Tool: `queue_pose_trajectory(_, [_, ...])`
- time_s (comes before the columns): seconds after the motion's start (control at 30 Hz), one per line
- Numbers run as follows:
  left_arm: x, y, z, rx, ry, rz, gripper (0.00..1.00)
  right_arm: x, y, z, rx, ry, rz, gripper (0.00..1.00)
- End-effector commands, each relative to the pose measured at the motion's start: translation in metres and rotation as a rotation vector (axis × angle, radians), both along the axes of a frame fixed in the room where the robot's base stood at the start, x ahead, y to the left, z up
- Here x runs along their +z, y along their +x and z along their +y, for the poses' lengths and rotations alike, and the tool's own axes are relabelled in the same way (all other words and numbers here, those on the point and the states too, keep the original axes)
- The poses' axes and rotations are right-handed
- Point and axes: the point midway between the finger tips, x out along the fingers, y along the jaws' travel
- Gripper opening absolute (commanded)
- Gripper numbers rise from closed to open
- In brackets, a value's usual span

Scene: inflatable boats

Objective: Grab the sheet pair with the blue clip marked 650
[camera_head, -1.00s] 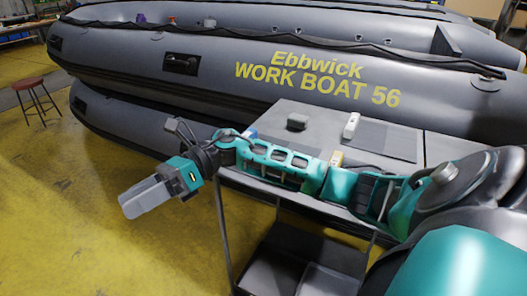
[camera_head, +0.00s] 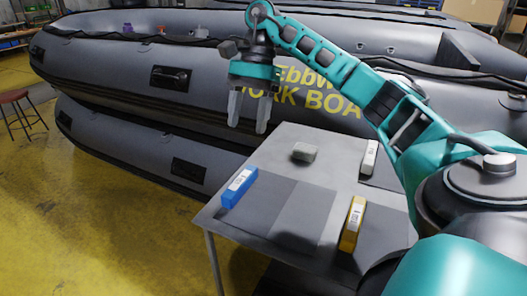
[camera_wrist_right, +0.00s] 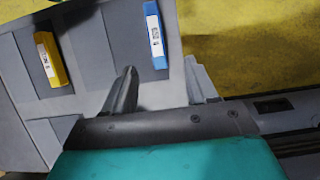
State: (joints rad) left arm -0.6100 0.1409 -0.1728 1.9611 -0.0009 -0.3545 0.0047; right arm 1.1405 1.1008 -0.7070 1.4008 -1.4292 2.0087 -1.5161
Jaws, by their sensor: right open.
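A blue clip (camera_head: 240,187) with a white label sits at the near left edge of the grey table, on a dark grey sheet pair (camera_head: 275,203) that lies flat. In the right wrist view the blue clip (camera_wrist_right: 155,35) is beyond the fingers; its label is too small to read. My right gripper (camera_head: 248,130) is open and empty, fingers pointing down, above and apart from the table, near its far left edge. It also shows in the right wrist view (camera_wrist_right: 160,70). My left gripper is not in view.
A yellow clip (camera_head: 353,223) and a white clip (camera_head: 369,157) sit on other dark sheets. A grey block (camera_head: 304,152) stands near the table's (camera_head: 335,142) far side. A large grey inflatable boat (camera_head: 120,60) is behind the table. Yellow floor lies open at left.

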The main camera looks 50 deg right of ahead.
Motion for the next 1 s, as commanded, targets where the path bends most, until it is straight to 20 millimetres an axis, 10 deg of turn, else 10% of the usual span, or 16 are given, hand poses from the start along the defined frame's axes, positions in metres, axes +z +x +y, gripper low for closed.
queue_pose_trajectory(1.0, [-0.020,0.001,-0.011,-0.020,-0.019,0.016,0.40,-0.115,-0.022,0.044,0.001,-0.001,0.003,0.57])
